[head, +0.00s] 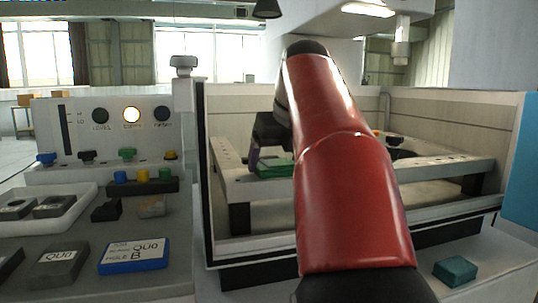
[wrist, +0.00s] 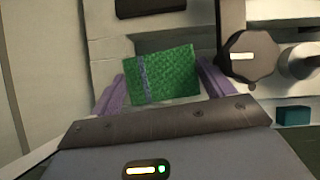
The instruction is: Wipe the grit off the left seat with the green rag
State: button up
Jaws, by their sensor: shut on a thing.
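The green rag (wrist: 165,75) is a textured, folded rectangle with a blue-grey stripe near its left side. My gripper (wrist: 161,84) is shut on it, with a purple finger at each side. In the head view, the rag (head: 276,168) is at the left part of the pale work frame (head: 236,183) inside the machine tank, low over or on the frame; I cannot tell if it touches. My red arm covers the middle of the frame. I cannot make out the left seat or any grit; the rag and gripper may cover them.
The tank's front wall (head: 225,258) and side walls surround the frame. A dark round part (wrist: 250,57) lies right of the rag in the wrist view. A teal block (head: 455,270) sits on the front ledge. A control panel (head: 105,128) and trays stand left.

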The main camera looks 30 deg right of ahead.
jog(key=shift+d+p, duration=0.3)
jog(key=shift+d, duration=0.5)
jog(key=shift+w, duration=0.2)
jog(key=shift+s+a+m, duration=0.25)
jog(key=shift+a+m, duration=0.05)
jog(key=shift+a, duration=0.2)
jog(key=shift+w+a+r, duration=0.1)
jog(key=shift+w+a, duration=0.15)
jog(key=shift+a, duration=0.55)
jog(key=shift+w+a, duration=0.3)
jog(key=shift+a, duration=0.45)
jog(key=shift+w+a+r, duration=0.1)
jog(key=shift+w+a, duration=0.15)
jog(key=shift+a, duration=0.55)
jog(key=shift+r, duration=2.95)
jog(key=shift+s, duration=0.1)
